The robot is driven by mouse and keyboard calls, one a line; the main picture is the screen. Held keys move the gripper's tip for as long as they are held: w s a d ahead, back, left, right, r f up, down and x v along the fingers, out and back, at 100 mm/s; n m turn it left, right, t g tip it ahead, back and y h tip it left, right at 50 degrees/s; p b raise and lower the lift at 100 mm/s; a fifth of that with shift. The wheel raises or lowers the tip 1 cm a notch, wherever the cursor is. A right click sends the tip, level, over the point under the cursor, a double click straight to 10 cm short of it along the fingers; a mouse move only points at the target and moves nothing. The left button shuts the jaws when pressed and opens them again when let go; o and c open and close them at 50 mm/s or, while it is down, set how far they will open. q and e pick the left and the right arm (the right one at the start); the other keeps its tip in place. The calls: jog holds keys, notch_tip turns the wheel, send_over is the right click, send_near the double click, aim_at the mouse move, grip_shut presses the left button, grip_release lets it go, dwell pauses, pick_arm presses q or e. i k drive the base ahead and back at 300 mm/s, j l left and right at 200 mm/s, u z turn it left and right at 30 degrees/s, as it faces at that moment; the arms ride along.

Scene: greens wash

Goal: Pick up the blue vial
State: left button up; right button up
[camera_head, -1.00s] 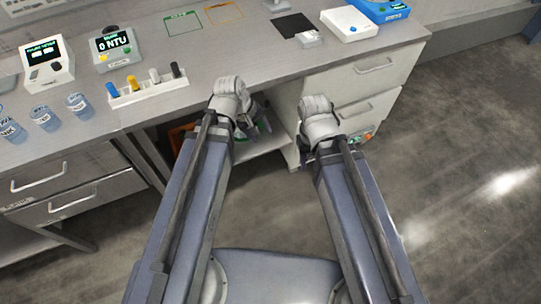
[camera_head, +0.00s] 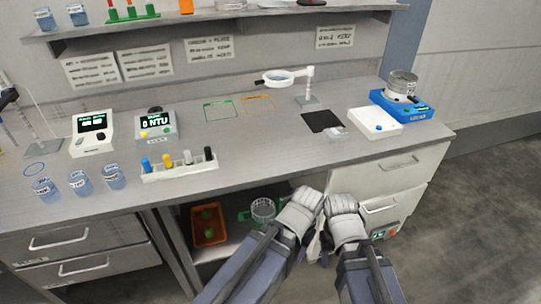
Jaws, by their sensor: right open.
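The blue vial (camera_head: 146,165) stands upright at the left end of a white rack (camera_head: 180,174) on the bench. Only its blue top shows above the rack wall. Yellow, white and black topped vials stand in the same rack to its right. My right gripper (camera_head: 328,240) is below the bench front, well to the right of the rack; it is open, with its fingers mostly hidden by the wrist. My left gripper (camera_head: 304,236) is close beside it, its jaws too hidden to read. Neither touches the vial.
Several labelled jars (camera_head: 78,182) stand left of the rack, with a turbidity meter (camera_head: 157,124) behind it. A white balance (camera_head: 375,122) and a blue device (camera_head: 402,106) are at the right. Under the bench, an orange tray (camera_head: 208,240) sits near the grippers.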

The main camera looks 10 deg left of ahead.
aim_at(144, 161)
jog(key=u, duration=1.55)
